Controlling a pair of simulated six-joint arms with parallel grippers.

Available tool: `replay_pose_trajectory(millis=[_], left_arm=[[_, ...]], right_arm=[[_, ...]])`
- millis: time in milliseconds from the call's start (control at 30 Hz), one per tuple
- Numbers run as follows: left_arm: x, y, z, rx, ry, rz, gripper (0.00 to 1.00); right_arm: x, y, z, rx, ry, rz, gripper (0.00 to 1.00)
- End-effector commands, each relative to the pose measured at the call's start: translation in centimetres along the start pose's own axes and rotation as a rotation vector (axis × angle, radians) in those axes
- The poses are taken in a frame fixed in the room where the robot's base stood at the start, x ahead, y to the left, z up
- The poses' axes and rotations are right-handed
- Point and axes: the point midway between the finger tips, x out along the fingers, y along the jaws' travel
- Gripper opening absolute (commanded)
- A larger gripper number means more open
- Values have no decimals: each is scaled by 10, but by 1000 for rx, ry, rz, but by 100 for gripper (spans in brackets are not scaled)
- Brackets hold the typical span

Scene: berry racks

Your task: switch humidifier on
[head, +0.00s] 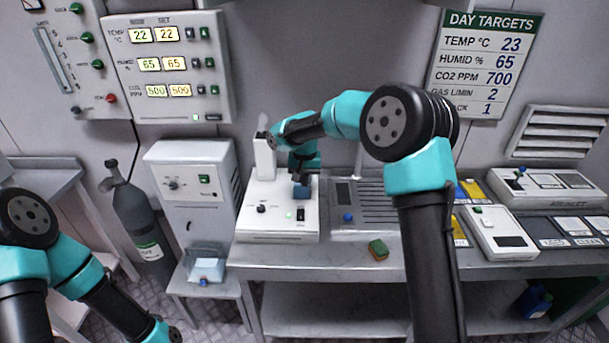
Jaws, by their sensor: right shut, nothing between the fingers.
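A white unit, which I take to be the humidifier (251,229), stands on the left end of the metal bench. It has a black knob (261,208), a lit green lamp (289,215) and a small dark switch (300,214) on its front. An upright white column (264,160) rises at its back left, with a pale shape at its top. My right gripper (301,191) is shut and empty, pointing down just above and behind the switch. I cannot tell whether it touches the unit. My left arm is at the lower left; its gripper is out of view.
A grey unit with a blue knob (348,217) stands right of the humidifier. A green-and-brown block (378,249) lies at the bench's front. A wall panel (172,65) shows HUMID 65 and 65. A gas cylinder (137,210) and white cabinet (191,180) stand left.

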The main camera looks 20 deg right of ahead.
Motion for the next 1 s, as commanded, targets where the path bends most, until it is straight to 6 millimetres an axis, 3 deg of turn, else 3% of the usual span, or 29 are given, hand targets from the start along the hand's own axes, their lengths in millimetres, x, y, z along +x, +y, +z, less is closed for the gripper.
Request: replay_pose_trajectory(millis=[500, 700, 1000], left_arm=[[0, 0, 0, 0, 0, 0, 89], [0, 0, 0, 0, 0, 0, 89], [0, 0, 0, 0, 0, 0, 89]], right_arm=[[85, 0, 0, -2, -2, 0, 0], [98, 0, 0, 0, 0, -1, 0], [99, 0, 0, 0, 0, -1, 0]])
